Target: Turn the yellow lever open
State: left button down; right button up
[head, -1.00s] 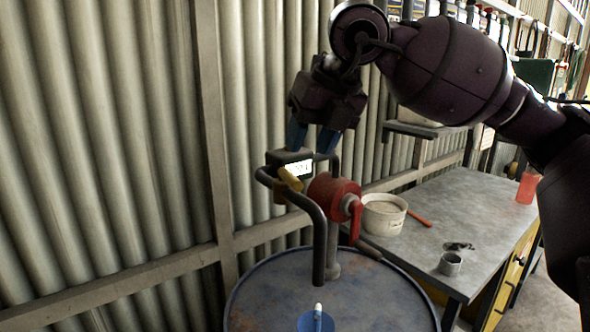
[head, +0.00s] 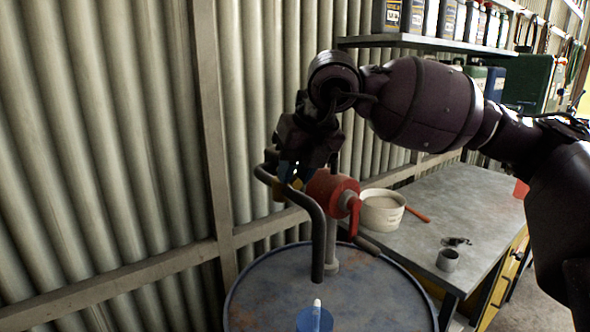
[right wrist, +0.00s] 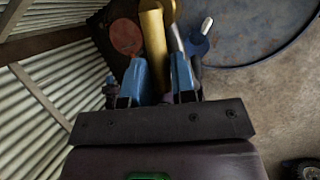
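The yellow lever (right wrist: 153,42) shows in the right wrist view, running up between and beyond my right gripper's blue fingertips (right wrist: 159,75). The fingers are apart, with a gap to the right of the lever; I cannot tell if the left finger touches it. A red pump body (head: 331,189) sits just right of the gripper. My left gripper is not in view.
The pump stands on a blue drum (head: 270,290). A blue piece with a white tip (head: 314,319) is on the drum's near side. A corrugated wall (head: 110,150) rises close behind. A workbench (head: 445,205) with a white tub (head: 382,212) stands right.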

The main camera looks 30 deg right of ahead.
grip_shut()
jog(key=shift+d+f+n+b, duration=0.15)
jog(key=shift+d+n+b, duration=0.25)
jog(key=shift+n+b, duration=0.45)
jog(key=shift+w+d+n+y+b, duration=0.1)
jog(key=shift+d+n+y+b, duration=0.2)
jog(key=shift+n+y, duration=0.25)
jog(key=shift+r, duration=0.2)
jog(key=shift+o, duration=2.2)
grip_release()
